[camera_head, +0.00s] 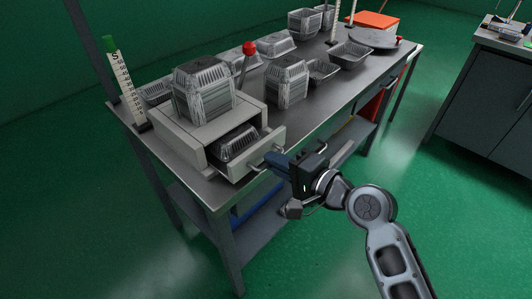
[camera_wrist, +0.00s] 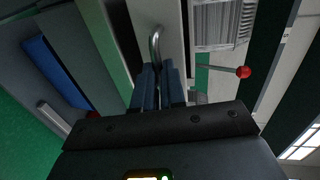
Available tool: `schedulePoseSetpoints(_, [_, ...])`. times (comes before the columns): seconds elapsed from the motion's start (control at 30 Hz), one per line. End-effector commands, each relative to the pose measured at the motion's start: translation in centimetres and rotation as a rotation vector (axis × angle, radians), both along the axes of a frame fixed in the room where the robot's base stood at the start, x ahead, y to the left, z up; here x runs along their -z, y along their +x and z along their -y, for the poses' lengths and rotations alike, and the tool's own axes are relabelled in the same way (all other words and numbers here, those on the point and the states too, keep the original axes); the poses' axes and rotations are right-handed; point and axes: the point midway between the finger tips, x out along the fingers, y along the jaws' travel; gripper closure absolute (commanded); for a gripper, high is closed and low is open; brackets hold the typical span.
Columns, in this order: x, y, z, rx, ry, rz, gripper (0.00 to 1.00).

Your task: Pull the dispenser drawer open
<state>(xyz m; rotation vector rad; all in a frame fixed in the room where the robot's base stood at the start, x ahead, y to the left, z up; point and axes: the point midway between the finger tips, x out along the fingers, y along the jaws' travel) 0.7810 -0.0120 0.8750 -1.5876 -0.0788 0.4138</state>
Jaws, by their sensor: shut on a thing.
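The pale grey dispenser (camera_head: 183,130) stands at the near left end of the metal table. Its drawer (camera_head: 274,140) is pulled part way out, and a foil tray (camera_head: 238,146) shows inside. The metal bar handle (camera_wrist: 154,42) is on the drawer front. My gripper (camera_head: 272,163) is at the drawer front with its blue fingers shut on the handle. In the wrist view the fingers (camera_wrist: 159,75) close around the lower part of the handle. The fingers partly hide the handle in the head view.
A stack of foil trays (camera_head: 203,90) sits on top of the dispenser, with a red-knobbed lever (camera_head: 249,48) behind. More foil trays (camera_head: 287,80) stand along the table (camera_head: 330,95). A scale post (camera_head: 128,85) rises at the left corner. Open green floor lies in front.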

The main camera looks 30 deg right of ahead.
Motion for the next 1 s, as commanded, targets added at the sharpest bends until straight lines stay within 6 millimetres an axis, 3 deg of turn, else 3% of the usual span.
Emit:
schedulePoseSetpoints(0.2, [0.2, -4.5, 1.4, 0.002, 0.000, -0.004, 1.00])
schedulePoseSetpoints(0.4, [0.2, -7.0, 2.3, 0.001, -0.001, -0.003, 1.00])
schedulePoseSetpoints(0.6, [0.1, -8.1, 2.6, 0.000, 0.000, -0.002, 1.00])
schedulePoseSetpoints(0.97, [0.1, -8.2, 2.7, 0.000, -0.001, -0.002, 1.00])
schedulePoseSetpoints(1.0, [0.1, -8.2, 2.7, 0.000, -0.001, -0.002, 0.88])
